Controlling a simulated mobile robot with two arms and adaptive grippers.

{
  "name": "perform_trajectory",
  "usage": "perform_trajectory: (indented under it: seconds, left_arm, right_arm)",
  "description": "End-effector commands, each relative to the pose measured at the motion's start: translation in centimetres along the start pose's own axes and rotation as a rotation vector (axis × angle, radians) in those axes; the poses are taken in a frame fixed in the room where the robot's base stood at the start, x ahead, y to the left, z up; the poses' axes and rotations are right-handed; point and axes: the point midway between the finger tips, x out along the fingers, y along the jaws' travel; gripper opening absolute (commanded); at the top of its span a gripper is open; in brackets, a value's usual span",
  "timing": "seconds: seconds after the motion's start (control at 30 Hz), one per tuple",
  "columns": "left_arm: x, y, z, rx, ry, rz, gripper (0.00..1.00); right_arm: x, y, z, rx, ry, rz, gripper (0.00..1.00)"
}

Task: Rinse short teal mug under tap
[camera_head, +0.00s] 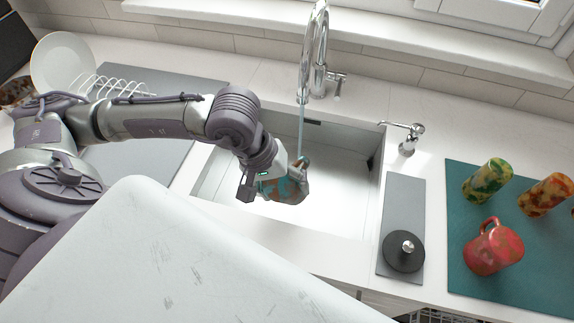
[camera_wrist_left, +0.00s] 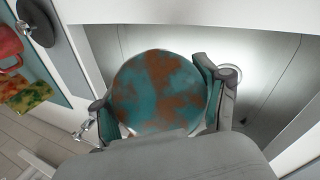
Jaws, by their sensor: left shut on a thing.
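The short teal mug (camera_head: 285,190), mottled with rusty brown, is over the white sink (camera_head: 345,212). My left gripper (camera_head: 280,173) is shut on it. In the left wrist view the mug (camera_wrist_left: 160,92) sits between the two fingers of the gripper (camera_wrist_left: 165,105), with a round mottled face toward the camera. The chrome tap (camera_head: 313,55) stands behind the sink. A thin stream of water (camera_head: 301,125) runs down from its spout to the mug. Whether water enters the mug is hidden. My right gripper is not in view.
A soap dispenser (camera_head: 407,138) and a round black object (camera_head: 404,252) are beside the sink. A plate (camera_head: 62,62) stands in a rack at left.

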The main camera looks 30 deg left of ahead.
Motion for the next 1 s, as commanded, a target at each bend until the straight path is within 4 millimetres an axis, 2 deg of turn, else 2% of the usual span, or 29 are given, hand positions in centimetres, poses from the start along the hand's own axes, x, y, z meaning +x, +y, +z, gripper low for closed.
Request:
perform_trajectory:
  seconds: [0.27, 1.0]
  left_arm:
    - [0.3, 0.0, -0.7, -0.031, 0.007, 0.007, 0.27]
    - [1.9, 0.6, -7.9, -0.03, 0.006, 0.007, 0.27]
  right_arm:
    - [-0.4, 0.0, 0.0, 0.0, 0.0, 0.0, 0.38]
    - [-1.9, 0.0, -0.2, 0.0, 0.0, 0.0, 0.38]
